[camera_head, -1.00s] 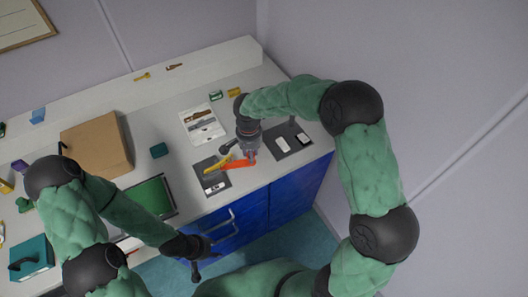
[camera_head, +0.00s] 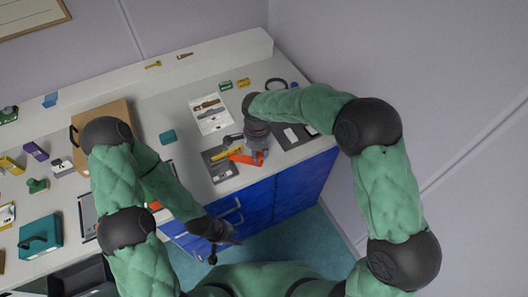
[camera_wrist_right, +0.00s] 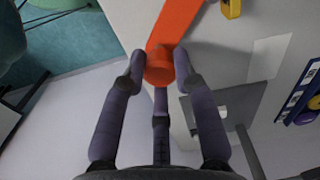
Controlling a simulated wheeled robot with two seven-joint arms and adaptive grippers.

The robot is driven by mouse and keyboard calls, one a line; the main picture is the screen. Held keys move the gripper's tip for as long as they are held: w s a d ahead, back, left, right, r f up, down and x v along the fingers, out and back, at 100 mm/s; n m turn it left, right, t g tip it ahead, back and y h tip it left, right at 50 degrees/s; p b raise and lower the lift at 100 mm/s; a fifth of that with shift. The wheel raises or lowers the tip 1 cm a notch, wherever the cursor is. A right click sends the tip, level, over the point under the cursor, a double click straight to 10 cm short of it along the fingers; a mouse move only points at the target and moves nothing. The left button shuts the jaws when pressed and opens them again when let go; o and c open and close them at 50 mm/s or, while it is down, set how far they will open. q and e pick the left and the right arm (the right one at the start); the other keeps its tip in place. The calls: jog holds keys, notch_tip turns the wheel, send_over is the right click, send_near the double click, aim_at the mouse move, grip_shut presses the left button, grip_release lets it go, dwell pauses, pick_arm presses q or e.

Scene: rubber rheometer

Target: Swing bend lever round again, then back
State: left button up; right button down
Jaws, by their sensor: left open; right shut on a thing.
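The orange bend lever (camera_head: 243,158) reaches out over the counter beside a yellow part (camera_head: 228,152), above a dark grey mat (camera_head: 222,175). My right gripper (camera_head: 259,158) is at the lever's outer, right end. In the right wrist view the fingers of my right gripper (camera_wrist_right: 160,72) close around the round orange knob at the end of the bend lever (camera_wrist_right: 174,24). The yellow part (camera_wrist_right: 231,8) shows at the top there. The lever's pivot is hard to make out. My left gripper (camera_head: 222,242) is open and empty, low in front of the blue cabinet.
A second dark mat (camera_head: 302,143) with pale pieces lies right of the lever. A sheet with tools (camera_head: 210,115) lies behind it. The counter's front edge is close to the lever; blue cabinets (camera_head: 290,190) are below.

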jog(key=shift+s, duration=0.15)
dwell(0.4)
jog(key=c, duration=0.9)
grip_release()
jog(key=shift+c, duration=0.2)
notch_tip(320, 180, up, 12)
